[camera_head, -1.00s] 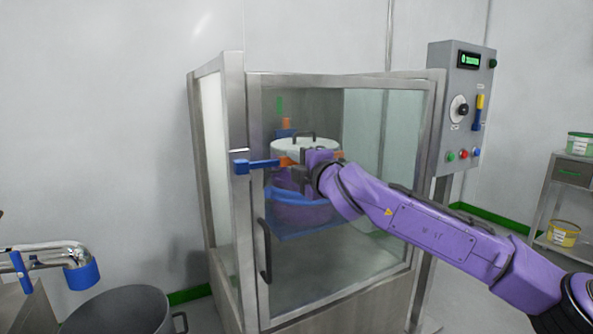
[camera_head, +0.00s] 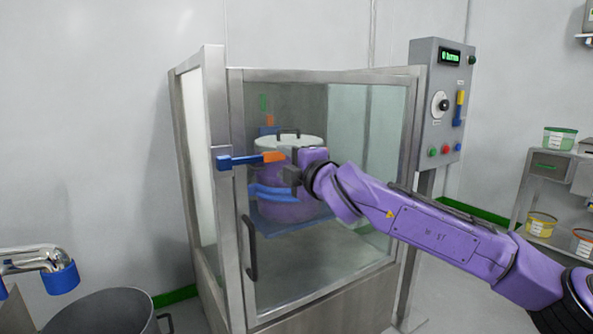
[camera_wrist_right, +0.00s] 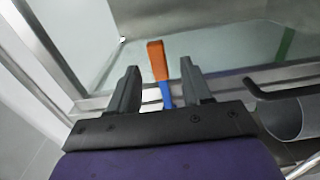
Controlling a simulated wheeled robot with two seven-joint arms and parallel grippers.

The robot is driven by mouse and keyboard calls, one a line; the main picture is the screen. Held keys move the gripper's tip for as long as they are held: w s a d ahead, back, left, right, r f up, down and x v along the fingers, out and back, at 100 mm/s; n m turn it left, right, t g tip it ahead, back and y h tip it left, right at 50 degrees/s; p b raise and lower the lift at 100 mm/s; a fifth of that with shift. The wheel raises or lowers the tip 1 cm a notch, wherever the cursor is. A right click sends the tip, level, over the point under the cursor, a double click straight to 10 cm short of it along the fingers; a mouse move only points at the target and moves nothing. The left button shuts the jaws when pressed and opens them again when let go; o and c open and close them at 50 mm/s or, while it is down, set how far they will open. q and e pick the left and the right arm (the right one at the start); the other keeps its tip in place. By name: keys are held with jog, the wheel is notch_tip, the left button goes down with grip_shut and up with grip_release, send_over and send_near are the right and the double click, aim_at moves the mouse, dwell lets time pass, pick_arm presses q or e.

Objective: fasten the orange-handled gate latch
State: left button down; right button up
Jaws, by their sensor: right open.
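The gate latch is a blue bar with an orange handle (camera_head: 273,157). It lies about level across the left post and the edge of the glass gate (camera_head: 335,250), which looks shut. My right gripper (camera_head: 288,176) is open and empty, just below and right of the orange handle. In the right wrist view, the handle (camera_wrist_right: 157,60) shows beyond and between the two open fingers of my right gripper (camera_wrist_right: 158,80). Whether a finger touches it cannot be told. My left gripper is not in view.
A vessel with a white lid (camera_head: 285,143) stands behind the glass. A dark pull handle (camera_head: 251,250) is on the gate below the latch. A control box (camera_head: 440,100) stands to the right. A steel pot (camera_head: 105,312) and a bent pipe (camera_head: 30,258) are at lower left.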

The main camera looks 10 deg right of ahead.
jog(key=v, duration=0.7)
jog(key=shift+b, duration=0.3)
